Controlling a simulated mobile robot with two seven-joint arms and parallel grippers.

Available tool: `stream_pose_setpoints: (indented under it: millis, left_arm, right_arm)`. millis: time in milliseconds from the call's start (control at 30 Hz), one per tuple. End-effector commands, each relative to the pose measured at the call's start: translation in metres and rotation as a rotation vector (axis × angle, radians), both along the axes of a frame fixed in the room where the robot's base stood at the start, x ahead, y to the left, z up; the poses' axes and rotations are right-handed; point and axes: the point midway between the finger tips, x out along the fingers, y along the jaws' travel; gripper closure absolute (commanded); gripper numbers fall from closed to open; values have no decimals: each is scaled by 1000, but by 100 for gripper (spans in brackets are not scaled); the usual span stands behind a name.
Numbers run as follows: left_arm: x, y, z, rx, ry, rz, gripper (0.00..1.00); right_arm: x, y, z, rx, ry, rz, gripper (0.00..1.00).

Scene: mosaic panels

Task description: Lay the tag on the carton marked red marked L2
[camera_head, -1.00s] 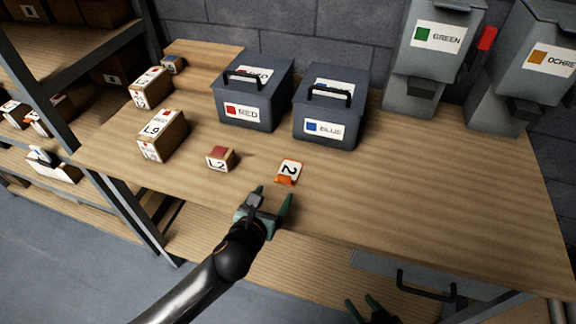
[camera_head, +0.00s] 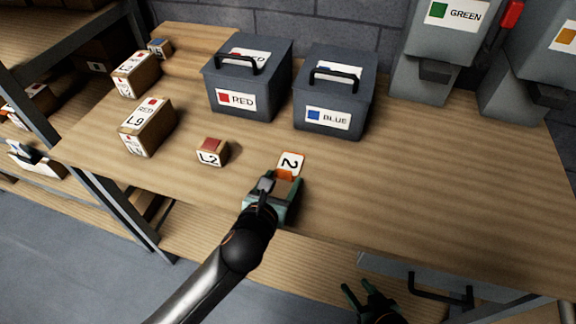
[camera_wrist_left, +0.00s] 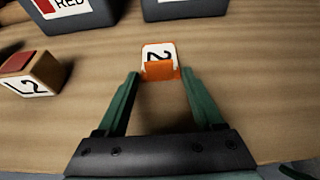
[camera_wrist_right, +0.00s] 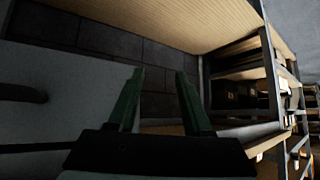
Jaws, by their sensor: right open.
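The tag (camera_head: 290,163), white with a black 2 and an orange edge, lies on the table. It also shows in the left wrist view (camera_wrist_left: 159,58), just ahead of and between my fingertips. The small carton marked L2 (camera_head: 212,152), with a red top, stands on the table left of the tag; it also shows at the left of the left wrist view (camera_wrist_left: 30,75).
A RED box (camera_head: 232,98) and a BLUE box (camera_head: 325,120) with handles stand behind the tag. The L9 carton (camera_head: 148,128) and other cartons stand at the left. Grey bins (camera_head: 425,85) stand at the back right. The table's right part (camera_head: 450,190) is clear.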

Motion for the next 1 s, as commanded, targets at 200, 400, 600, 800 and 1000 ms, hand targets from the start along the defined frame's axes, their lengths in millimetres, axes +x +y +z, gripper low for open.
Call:
stream_pose_setpoints:
  millis: [200, 400, 600, 800, 1000]
  left_arm:
    - [0, 0, -1, 0, 1, 0, 57]
    - [0, 0, -1, 1, 2, 1, 80]
    - [0, 1, -1, 1, 2, 1, 100]
    - [0, 1, -1, 3, 2, 1, 100]
    - [1, 2, 1, 3, 2, 2, 100]
  right_arm:
    - [0, 0, 0, 0, 0, 0, 50]
    - [0, 0, 0, 0, 0, 0, 50]
    - [0, 0, 0, 0, 0, 0, 50]
    - [0, 0, 0, 1, 0, -1, 50]
    - [0, 0, 3, 0, -1, 0, 50]
